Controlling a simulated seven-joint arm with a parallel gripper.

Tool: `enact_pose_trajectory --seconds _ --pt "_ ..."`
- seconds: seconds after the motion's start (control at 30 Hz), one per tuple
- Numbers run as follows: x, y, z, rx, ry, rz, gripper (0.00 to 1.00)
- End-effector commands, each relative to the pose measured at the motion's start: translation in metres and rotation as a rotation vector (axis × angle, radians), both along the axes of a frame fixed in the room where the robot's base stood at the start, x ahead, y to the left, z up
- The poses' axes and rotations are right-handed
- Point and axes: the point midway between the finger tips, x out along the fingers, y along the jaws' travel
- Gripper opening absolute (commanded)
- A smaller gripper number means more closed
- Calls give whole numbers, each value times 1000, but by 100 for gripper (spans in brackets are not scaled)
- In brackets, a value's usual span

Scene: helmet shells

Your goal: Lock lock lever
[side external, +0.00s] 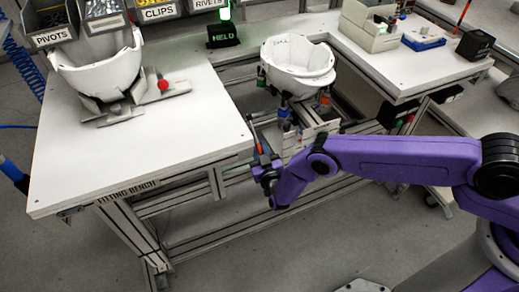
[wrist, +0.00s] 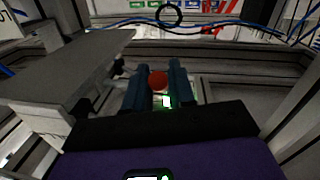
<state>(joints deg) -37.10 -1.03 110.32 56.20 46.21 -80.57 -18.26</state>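In the wrist view a red ball knob (wrist: 158,82) sits between the two dark fingers of my gripper (wrist: 160,85) and about fills the gap. I cannot tell whether the fingers press on it. In the side view my gripper (side external: 264,170) is low beside the fitting bench's right edge, at the near side of the stand (side external: 300,130) under a white helmet shell (side external: 297,62). A thin red-orange piece (side external: 258,146) shows just above the gripper there. The lever's arm and its lock position are hidden or too small to tell.
The white fitting bench (side external: 130,160) stands left, with another shell (side external: 100,68) in a fixture with a red knob (side external: 163,85). A lit green lamp (side external: 223,12) tops a box reading HELD (side external: 222,36). A second white table (side external: 400,70) is behind right. Open floor lies in front.

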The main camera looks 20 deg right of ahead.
Motion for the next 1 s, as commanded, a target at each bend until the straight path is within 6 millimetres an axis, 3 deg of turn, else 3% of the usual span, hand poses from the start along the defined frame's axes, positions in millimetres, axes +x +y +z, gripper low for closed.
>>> enact_pose_trajectory --seconds 0.47,1.0 --pt "-5 0 7 -2 72 0 0" --pt "-19 0 36 0 356 0 0"
